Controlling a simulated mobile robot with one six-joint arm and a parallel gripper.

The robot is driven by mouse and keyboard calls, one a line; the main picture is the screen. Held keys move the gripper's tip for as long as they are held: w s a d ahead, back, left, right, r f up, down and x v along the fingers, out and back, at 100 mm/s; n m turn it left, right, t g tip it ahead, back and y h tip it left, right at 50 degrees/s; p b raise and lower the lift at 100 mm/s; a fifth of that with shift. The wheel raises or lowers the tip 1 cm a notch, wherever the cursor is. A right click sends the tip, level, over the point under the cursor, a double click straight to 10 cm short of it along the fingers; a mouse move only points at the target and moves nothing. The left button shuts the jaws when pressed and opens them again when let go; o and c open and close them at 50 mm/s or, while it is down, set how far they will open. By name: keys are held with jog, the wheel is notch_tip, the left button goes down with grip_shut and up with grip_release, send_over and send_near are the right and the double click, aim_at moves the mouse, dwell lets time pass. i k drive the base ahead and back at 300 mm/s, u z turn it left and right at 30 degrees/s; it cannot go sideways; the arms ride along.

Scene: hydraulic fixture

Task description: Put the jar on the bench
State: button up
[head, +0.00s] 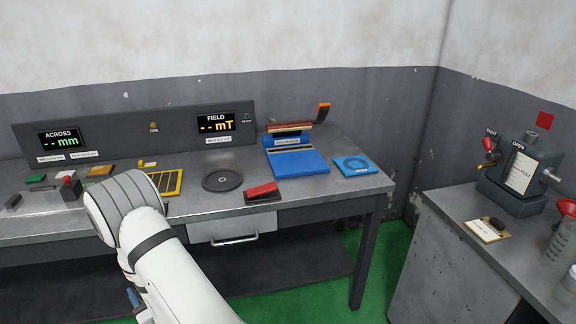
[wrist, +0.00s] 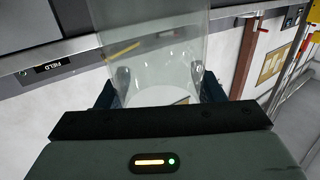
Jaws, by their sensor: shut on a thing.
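A clear, see-through jar (wrist: 152,42) fills the upper middle of the wrist view. My gripper (wrist: 160,82) is shut on it, with one finger on each side of its wall. The jar looks empty, though its far end is cut off by the frame. In the head view the gripper and jar are hidden behind my white arm, which reaches over the bench's left front. The grey metal bench (head: 325,188) runs along the wall.
On the bench are a dark round plate (head: 222,180), a red-topped block (head: 262,191), a blue device (head: 297,162), a blue ring pad (head: 355,165) and several small items at left. A grey cabinet (head: 450,255) at right carries a dark machine (head: 505,190) and a red funnel (head: 562,222).

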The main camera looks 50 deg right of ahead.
aim_at(468, 198)
jog(key=k, duration=1.1)
